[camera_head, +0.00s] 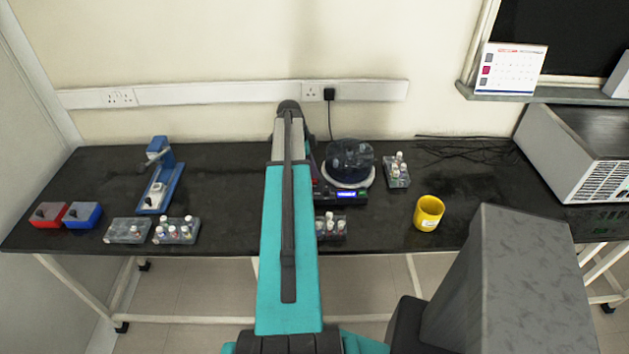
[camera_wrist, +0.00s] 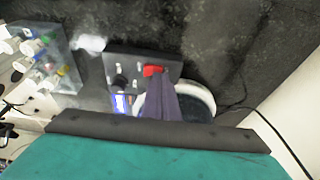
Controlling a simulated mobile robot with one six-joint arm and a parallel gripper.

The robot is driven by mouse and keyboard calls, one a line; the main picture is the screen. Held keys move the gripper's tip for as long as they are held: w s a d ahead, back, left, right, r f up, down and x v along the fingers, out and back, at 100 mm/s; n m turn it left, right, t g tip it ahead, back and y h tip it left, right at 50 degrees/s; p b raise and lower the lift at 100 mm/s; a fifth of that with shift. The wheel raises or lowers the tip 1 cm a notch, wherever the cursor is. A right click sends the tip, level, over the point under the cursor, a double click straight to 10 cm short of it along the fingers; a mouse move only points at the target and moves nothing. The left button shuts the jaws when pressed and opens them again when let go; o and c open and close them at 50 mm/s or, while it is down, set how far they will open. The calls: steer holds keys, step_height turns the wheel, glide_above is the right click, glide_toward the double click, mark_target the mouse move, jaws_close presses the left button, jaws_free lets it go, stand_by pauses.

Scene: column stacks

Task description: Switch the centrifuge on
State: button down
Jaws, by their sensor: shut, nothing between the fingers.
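The centrifuge stands on the black bench just right of my arm in the head view, with a dark rounded lid (camera_head: 350,155) and a lit blue display (camera_head: 347,194). My arm covers its left part. In the wrist view its dark panel (camera_wrist: 120,62) carries a red switch (camera_wrist: 152,70), a black knob (camera_wrist: 120,82) and the blue display (camera_wrist: 122,103). My gripper (camera_wrist: 159,80) is shut and empty, its tip right by the red switch; I cannot tell whether they touch. The switch's position is unclear. My gripper is hidden behind my arm in the head view.
A vial rack (camera_head: 333,236) stands in front of the centrifuge and another (camera_head: 396,180) to its right.

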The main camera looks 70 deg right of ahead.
steer(key=shift+r+p, duration=0.95)
steer(key=shift+r, duration=1.55)
